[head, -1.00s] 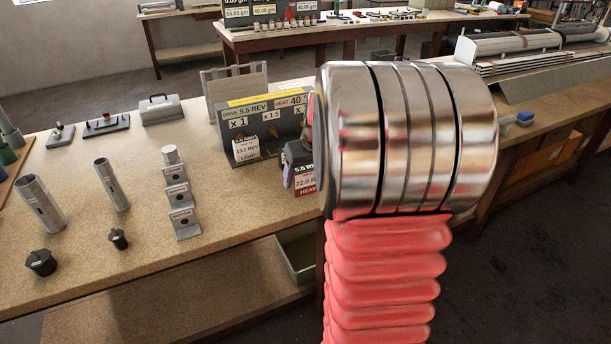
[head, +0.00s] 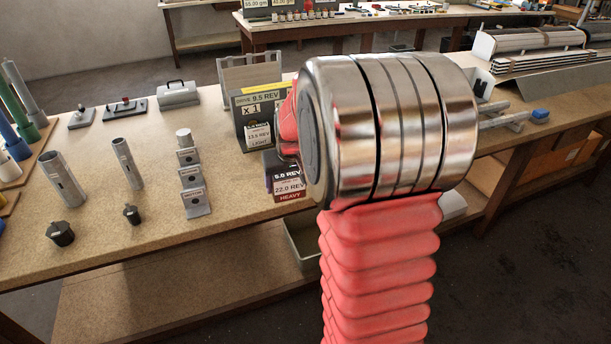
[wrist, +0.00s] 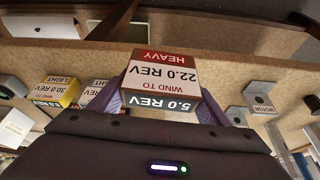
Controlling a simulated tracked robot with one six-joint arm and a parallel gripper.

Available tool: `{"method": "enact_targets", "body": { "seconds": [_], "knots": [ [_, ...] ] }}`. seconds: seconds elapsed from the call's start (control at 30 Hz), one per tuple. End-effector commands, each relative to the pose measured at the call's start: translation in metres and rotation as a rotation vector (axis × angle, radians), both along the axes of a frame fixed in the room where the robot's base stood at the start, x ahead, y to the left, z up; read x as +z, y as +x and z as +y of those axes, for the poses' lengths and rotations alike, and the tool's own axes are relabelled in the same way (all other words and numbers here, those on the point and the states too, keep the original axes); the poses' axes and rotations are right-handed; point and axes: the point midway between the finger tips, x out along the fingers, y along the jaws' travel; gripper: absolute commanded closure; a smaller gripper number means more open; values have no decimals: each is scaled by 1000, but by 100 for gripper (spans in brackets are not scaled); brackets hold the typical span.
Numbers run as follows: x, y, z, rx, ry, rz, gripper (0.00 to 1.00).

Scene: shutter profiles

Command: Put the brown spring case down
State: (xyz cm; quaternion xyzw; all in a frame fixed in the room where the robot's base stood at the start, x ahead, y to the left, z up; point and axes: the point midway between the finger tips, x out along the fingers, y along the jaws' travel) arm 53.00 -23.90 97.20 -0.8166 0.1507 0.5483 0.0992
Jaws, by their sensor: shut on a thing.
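The brown spring case (wrist: 160,77), with a white "22.0 REV" label and a red "HEAVY" band, is between my gripper's purple fingers (wrist: 161,103) in the wrist view. My gripper is shut on it. In the head view the case (head: 286,184) shows at the bench's front edge, left of my arm, its right side partly hidden. I cannot tell whether its underside touches the bench. My arm's large metal joint hides most of the gripper there.
A dark sign board (head: 250,108) with a light "13.5 REV" case (head: 258,138) stands just behind. Grey motor blocks (head: 193,180), tubes (head: 62,178) and black knobs (head: 60,233) stand left. Bare bench top (head: 228,165) lies between the blocks and the held case. A bin (head: 303,245) is below.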

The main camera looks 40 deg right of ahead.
Motion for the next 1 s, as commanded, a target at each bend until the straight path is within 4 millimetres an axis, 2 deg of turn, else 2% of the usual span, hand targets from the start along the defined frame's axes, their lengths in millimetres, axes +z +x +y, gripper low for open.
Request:
{"method": "enact_targets", "body": {
  "seconds": [0.3, 0.6, 0.7, 0.8, 1.0],
  "knots": [
    [-29, 31, 103, 132, 2, -2, 62],
    [-49, 41, 204, 297, 2, -5, 62],
    [-53, 40, 226, 336, 2, -5, 62],
    [-55, 39, 238, 358, 2, -5, 62],
    [-56, 39, 242, 365, 2, -5, 62]
  ]
}}
